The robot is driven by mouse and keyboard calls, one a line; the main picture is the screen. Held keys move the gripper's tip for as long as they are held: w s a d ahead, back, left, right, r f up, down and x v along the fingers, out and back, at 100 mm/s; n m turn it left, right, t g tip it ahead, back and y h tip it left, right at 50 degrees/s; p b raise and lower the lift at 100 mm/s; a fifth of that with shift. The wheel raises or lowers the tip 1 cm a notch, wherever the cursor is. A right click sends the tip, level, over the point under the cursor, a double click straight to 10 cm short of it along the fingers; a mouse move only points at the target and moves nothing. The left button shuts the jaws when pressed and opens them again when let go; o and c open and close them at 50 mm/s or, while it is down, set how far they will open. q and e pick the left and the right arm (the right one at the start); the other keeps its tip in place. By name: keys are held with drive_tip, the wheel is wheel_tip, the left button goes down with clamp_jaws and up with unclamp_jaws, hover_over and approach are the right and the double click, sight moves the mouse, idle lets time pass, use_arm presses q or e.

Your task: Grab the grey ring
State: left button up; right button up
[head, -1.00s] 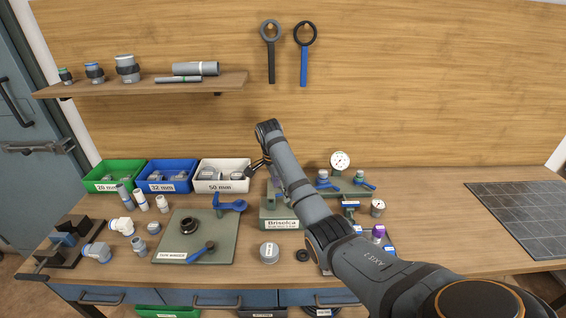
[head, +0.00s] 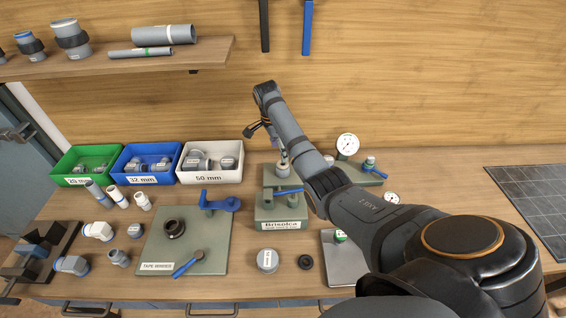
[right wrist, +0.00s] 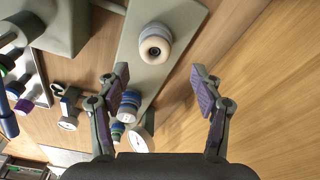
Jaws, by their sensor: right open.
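My right gripper (head: 262,137) hangs above the back of the bench, right of the white bin and up and left of the ring. In the right wrist view its jaws (right wrist: 160,82) are wide apart and empty, and the ring shows beyond them. My left gripper is not in view.
Green, blue and white bins (head: 210,177) of fittings stand at the back left. A dial gauge (head: 347,144) stands right of my forearm. A tape winder board (head: 205,255) lies in front. My arm covers part of the right bench. A dark grid mat (head: 530,200) lies far right.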

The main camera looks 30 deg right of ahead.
sight(283, 165)
drive_tip(key=shift+f, duration=0.25)
drive_tip(key=shift+s+f+p, duration=0.3)
drive_tip(key=shift+f+p, duration=0.25)
drive_tip(key=shift+p, duration=0.25)
drive_tip(key=f, duration=0.3)
drive_tip(key=shift+s+d+f+p, duration=0.15)
drive_tip(key=shift+d+f+p, duration=0.05)
drive_tip(key=shift+d+p, duration=0.1)
drive_tip(key=shift+f, duration=0.15)
drive_tip(key=c, duration=0.6)
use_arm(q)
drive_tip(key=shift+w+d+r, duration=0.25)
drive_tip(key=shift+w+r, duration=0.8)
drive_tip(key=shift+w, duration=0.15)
use_arm(e)
drive_tip(key=shift+c, duration=1.1)
